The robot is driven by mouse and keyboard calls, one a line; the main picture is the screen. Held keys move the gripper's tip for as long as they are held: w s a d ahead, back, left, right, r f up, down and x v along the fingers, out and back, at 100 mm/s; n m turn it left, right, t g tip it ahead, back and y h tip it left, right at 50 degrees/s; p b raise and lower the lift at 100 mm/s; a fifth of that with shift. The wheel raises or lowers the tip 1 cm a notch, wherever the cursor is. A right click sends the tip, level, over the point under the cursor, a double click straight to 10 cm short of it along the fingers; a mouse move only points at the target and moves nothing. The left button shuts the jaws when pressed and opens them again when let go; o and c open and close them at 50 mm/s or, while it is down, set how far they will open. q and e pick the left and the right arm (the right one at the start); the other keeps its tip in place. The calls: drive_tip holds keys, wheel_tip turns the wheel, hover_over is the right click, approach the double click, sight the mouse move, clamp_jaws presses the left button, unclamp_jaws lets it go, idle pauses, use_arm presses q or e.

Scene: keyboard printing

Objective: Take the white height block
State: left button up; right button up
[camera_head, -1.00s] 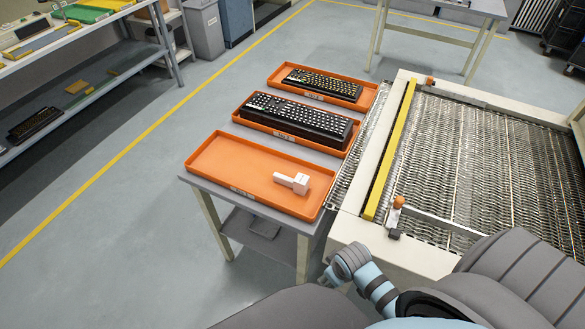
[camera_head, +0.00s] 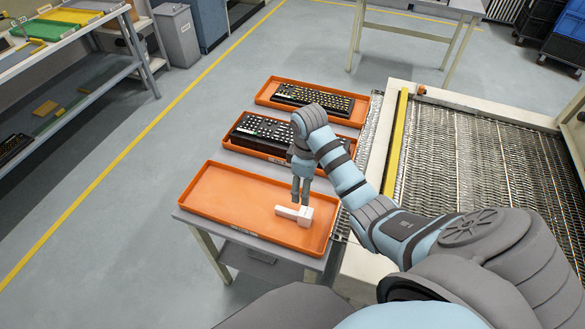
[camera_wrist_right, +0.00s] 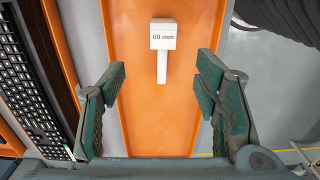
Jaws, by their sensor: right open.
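The white height block (camera_head: 304,215) lies in the nearest orange tray (camera_head: 225,190), near its right end. It has a wide head and a narrow handle pointing left in the head view. In the right wrist view the block (camera_wrist_right: 163,38) shows "60 mm" on its head, with the handle (camera_wrist_right: 162,68) pointing down the picture. My right gripper (camera_head: 301,200) is above the tray, over the block, pointing down. In the right wrist view its two green-padded fingers (camera_wrist_right: 162,95) are wide apart with nothing between them. My left gripper is not in view.
Two more orange trays behind hold black keyboards (camera_head: 262,132) and (camera_head: 313,100); the nearer one sits close by my right wrist. A mesh conveyor (camera_head: 470,165) with a yellow rail (camera_head: 396,145) is to the right. The left part of the near tray is empty.

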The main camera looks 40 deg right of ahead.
hover_over(307, 212)
drive_tip(key=f, duration=0.6)
drive_tip(key=shift+s+f+b, duration=0.2)
drive_tip(key=shift+s+b, duration=0.1)
drive_tip(key=f, duration=0.2)
drive_tip(key=f+b, duration=0.1)
drive_tip(key=f, duration=0.1)
drive_tip(key=w+f, duration=0.1)
drive_tip(key=f, duration=0.1)
drive_tip(key=shift+a+f, duration=0.1)
drive_tip(key=shift+f, duration=0.1)
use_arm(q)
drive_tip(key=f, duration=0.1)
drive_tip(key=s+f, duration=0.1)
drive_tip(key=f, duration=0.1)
use_arm(e)
drive_tip(key=shift+s+r, duration=0.15)
drive_tip(key=c, duration=0.3)
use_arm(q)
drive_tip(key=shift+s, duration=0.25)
use_arm(e)
clamp_jaws()
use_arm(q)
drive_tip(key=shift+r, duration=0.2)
use_arm(e)
drive_tip(key=shift+r, duration=0.15)
